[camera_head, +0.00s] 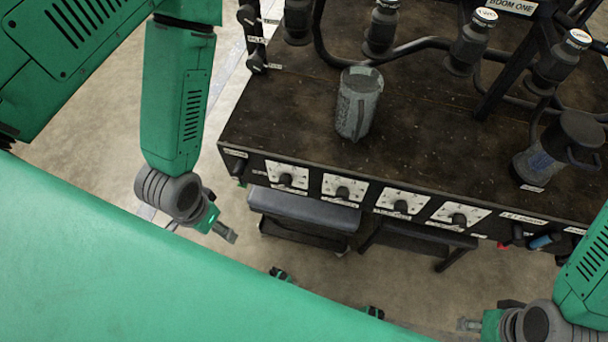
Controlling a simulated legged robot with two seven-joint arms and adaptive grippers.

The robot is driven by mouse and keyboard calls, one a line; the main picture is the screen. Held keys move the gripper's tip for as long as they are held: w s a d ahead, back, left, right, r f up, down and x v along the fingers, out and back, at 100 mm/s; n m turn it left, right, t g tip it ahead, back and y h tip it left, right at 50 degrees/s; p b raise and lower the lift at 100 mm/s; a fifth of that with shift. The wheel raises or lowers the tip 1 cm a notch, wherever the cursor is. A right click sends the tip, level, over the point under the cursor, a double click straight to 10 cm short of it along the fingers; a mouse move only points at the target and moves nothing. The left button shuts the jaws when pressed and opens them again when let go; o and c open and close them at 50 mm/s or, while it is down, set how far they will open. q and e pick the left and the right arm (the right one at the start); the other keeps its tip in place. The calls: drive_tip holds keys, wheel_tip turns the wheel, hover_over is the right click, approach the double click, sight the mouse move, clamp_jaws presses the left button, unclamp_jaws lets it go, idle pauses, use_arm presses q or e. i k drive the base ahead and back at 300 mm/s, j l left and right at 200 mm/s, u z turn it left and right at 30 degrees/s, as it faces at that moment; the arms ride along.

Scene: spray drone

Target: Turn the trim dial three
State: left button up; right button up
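Several black dials on white plates line the front panel of the dark bench (430,130). The third from the left (401,206) looks like trim dial three, but its label is too small to read. The other dials are at left (287,180), second (343,193) and fourth (459,219). My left gripper (226,233) hangs left of and below the panel, apart from the dials. My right gripper (468,325) is low at the right, below the panel and touching no dial. Both grippers are small and seen side-on, so their finger gaps are unclear.
A grey translucent jug (358,103) stands on the bench, and a dark canister (558,147) stands at right. Black nozzles and hoses (467,45) fill the back. Red and blue handles (541,241) sit on the panel's right end. Dark stools (305,210) stand below the panel.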

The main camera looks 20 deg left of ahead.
sight(342, 193)
drive_tip(key=u, duration=0.25)
drive_tip(key=l+u, duration=0.2)
drive_tip(key=l, duration=0.3)
drive_tip(key=k+l+u, duration=0.1)
drive_tip(key=l+u, duration=0.15)
drive_tip(key=l, duration=0.2)
drive_tip(key=k+l+u, duration=0.2)
drive_tip(key=l, duration=0.3)
drive_tip(key=i, duration=0.05)
